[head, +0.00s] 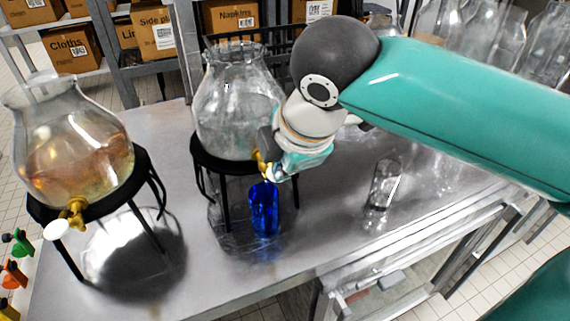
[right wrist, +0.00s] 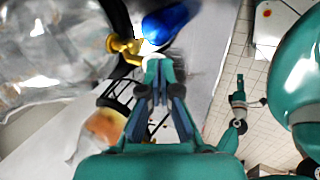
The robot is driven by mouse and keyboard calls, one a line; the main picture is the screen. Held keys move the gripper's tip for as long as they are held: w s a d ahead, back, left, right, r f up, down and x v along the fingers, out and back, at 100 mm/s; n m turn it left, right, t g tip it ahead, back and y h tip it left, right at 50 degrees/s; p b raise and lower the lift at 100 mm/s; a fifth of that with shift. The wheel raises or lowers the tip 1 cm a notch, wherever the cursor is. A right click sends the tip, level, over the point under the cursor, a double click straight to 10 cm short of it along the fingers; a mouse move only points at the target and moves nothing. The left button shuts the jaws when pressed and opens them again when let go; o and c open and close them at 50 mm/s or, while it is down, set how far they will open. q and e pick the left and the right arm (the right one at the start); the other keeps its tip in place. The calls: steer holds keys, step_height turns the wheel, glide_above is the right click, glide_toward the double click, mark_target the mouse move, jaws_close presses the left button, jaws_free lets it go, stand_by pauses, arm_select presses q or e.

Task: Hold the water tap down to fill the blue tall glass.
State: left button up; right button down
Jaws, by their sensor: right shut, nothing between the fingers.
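The water dispenser (head: 228,110), a clear glass jar, stands on a black stand in the middle of the head view. Its brass tap (head: 259,163) faces the front; the right wrist view shows the brass tap (right wrist: 124,45) too. The blue tall glass (head: 264,208) stands upright on the table below the tap; it also shows in the right wrist view (right wrist: 170,22). My right gripper (head: 270,173) is shut and empty, its tips at the tap's pale handle (right wrist: 149,47). Whether they touch is unclear. My left gripper (right wrist: 239,88) appears small, away from the tap; its fingers are unclear.
A second dispenser (head: 75,150) with amber liquid stands on a black stand at left. A clear glass (head: 384,185) stands on the metal table (head: 335,240) to the right. Cardboard boxes (head: 153,33) fill the shelves behind. More glassware (head: 480,35) stands at back right.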

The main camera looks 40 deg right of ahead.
step_height(320, 180, up, 14)
steer(key=s+p, duration=0.3)
steer(key=p, duration=0.2)
steer(key=shift+a+f, duration=0.2)
steer(key=shift+a, duration=0.1)
stand_by(0.3)
